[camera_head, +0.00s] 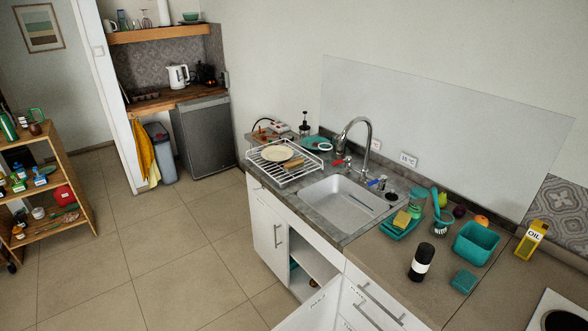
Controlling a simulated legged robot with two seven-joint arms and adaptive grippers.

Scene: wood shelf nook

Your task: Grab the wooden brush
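I cannot make out the wooden brush for certain. A small tan, wooden-looking piece (293,163) lies on the white wire dish rack (288,178), beside a pale round plate (277,153). It is too small to tell whether it is a brush. Small items on the wooden shelf unit (80,190) at the left are also too small to name surely. Neither of my grippers is in view.
The counter holds a sink (345,203), a black-and-white bottle (421,262), a teal bin (475,243) and a yellow oil carton (531,241). A cabinet door (312,308) stands open below. The tiled floor (150,250) is clear. A grey fridge (203,135) stands in the nook.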

